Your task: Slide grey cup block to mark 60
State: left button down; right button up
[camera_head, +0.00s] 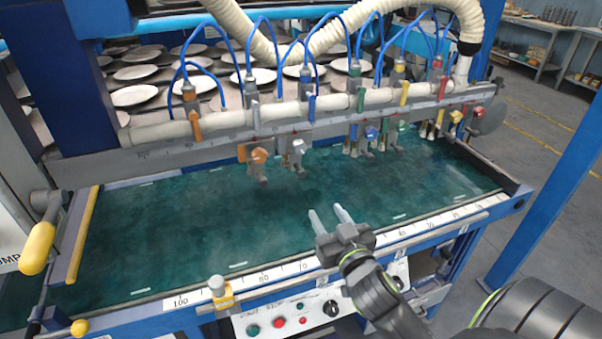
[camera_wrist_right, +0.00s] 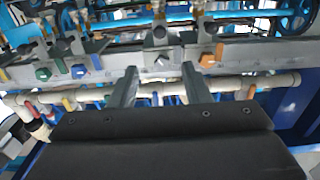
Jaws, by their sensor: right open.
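The grey cup block (camera_head: 297,148) hangs from the rear rail (camera_head: 220,148), just right of the orange block (camera_head: 258,155). In the right wrist view the grey block (camera_wrist_right: 162,60) appears between and beyond my two fingers. My right gripper (camera_head: 330,217) is open and empty above the front part of the green bed, well short of the block. Its fingers also show in the wrist view (camera_wrist_right: 159,78). The front scale (camera_head: 285,271) shows 100, 80 and 70; my right gripper and arm cover part of it. I cannot read a 60 mark. My left gripper is not in view.
Blue (camera_head: 371,133), green, yellow and red blocks hang further right on the rail. Blue hoses and a white pipe (camera_head: 225,119) run above it. A yellow clamp (camera_head: 221,292) sits on the front rail. The green bed (camera_head: 190,225) is clear.

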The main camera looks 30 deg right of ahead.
aim_at(302, 175)
jog(key=p+x, duration=0.2)
jog(key=x, duration=1.5)
jog(key=shift+s+f+p, duration=0.1)
jog(key=shift+f+p, duration=0.05)
jog(key=shift+p, duration=0.2)
grip_shut()
